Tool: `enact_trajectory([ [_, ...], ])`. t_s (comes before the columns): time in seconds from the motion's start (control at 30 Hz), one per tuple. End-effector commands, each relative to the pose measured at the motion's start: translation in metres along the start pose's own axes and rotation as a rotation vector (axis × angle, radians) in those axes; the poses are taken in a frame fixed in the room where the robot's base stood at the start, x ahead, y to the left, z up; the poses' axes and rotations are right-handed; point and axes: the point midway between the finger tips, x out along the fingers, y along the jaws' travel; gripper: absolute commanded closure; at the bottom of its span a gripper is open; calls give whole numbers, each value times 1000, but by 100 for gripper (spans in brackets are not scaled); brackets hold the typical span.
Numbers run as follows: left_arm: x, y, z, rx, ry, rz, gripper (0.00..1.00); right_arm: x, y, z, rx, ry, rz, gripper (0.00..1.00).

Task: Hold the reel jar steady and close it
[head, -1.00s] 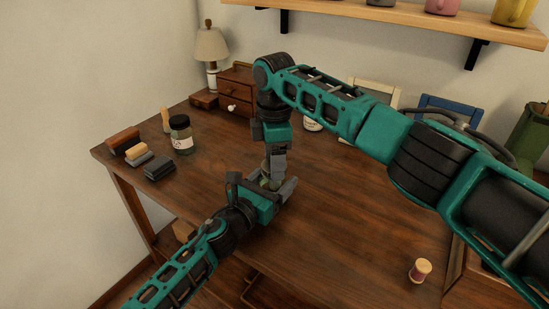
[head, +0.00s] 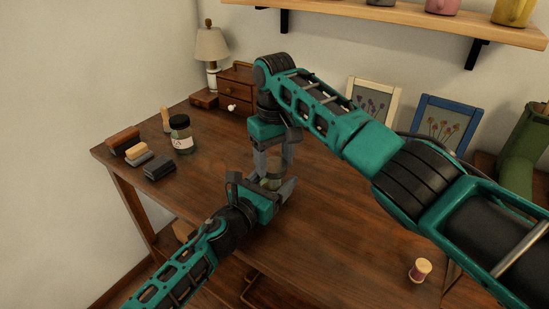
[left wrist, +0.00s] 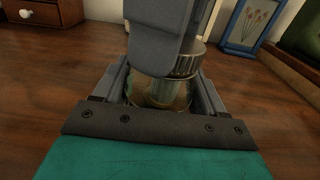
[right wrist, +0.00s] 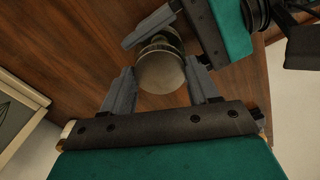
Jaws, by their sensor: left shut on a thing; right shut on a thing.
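The reel jar (left wrist: 160,92) is a glass jar standing on the desk, with reels dimly visible inside. My left gripper (head: 273,184) is shut around its glass body from the side, low over the desk. The jar's round metal lid (right wrist: 160,72) has a ridged rim, which shows in the left wrist view (left wrist: 187,64). My right gripper (right wrist: 160,78) points down from above and is shut on the lid, one finger on each side. The lid sits at the jar's mouth; I cannot tell how tight it is. In the head view, fingers hide much of the jar.
Another jar with a dark lid (head: 180,131) stands left, near small blocks (head: 137,151) and a dark block (head: 159,166). A small drawer chest (head: 236,90) and lamp (head: 211,47) stand behind. A pink thread spool (head: 420,271) is at front right. The desk's middle right is clear.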

Motion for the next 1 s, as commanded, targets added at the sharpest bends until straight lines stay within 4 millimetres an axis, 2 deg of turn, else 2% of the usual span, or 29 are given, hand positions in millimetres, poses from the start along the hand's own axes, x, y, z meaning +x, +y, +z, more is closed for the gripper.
enact_trajectory([
  [0.07, 0, 0, 0, 0, 0, -1, 100, -1, 0, 0, -4, 1, 0, 77],
  [0.1, 0, 0, 0, 0, 0, -1, 100, -1, 0, 0, -5, 1, 0, 38],
  [0.4, 0, 0, 0, -1, 0, -2, 100, 0, 0, 0, -7, 0, 0, 10],
  [0.73, 0, -1, 0, -1, 0, -2, 100, -6, 0, 0, -8, 2, 1, 10],
  [0.87, 0, -1, 0, -1, 0, -2, 100, -26, 0, -1, -8, 5, 0, 10],
  [1.0, 0, -1, 0, -1, 0, -2, 100, -57, 0, -1, -8, 5, 1, 10],
])
